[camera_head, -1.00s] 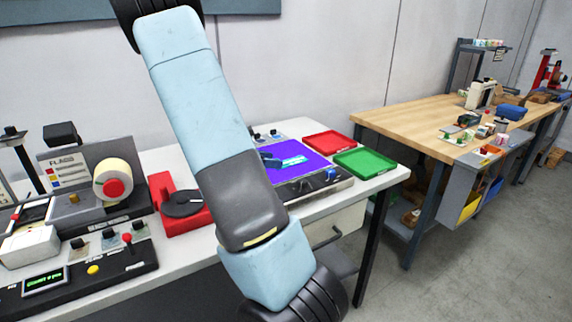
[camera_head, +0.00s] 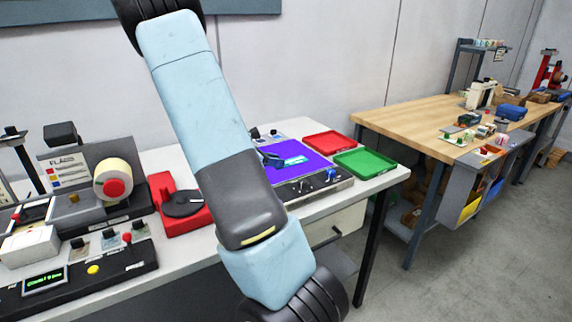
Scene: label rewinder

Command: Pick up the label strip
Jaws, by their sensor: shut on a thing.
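A pale cyan label strip (camera_head: 295,160) shows against the lit purple panel (camera_head: 314,170) of a low box on the white bench. My gripper (camera_head: 271,159) shows only in part, as a small dark blue shape at the strip's left end. It is shut on the strip there. The rest of the gripper is hidden behind my arm, which crosses the middle of the view. Whether the strip is lifted clear of the panel cannot be told.
A red tray (camera_head: 328,142) and a green tray (camera_head: 366,161) lie right of the panel. A red stand with a black disc (camera_head: 183,204) and the rewinder with its label roll (camera_head: 115,181) stand left. A wooden workbench (camera_head: 440,117) is farther right.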

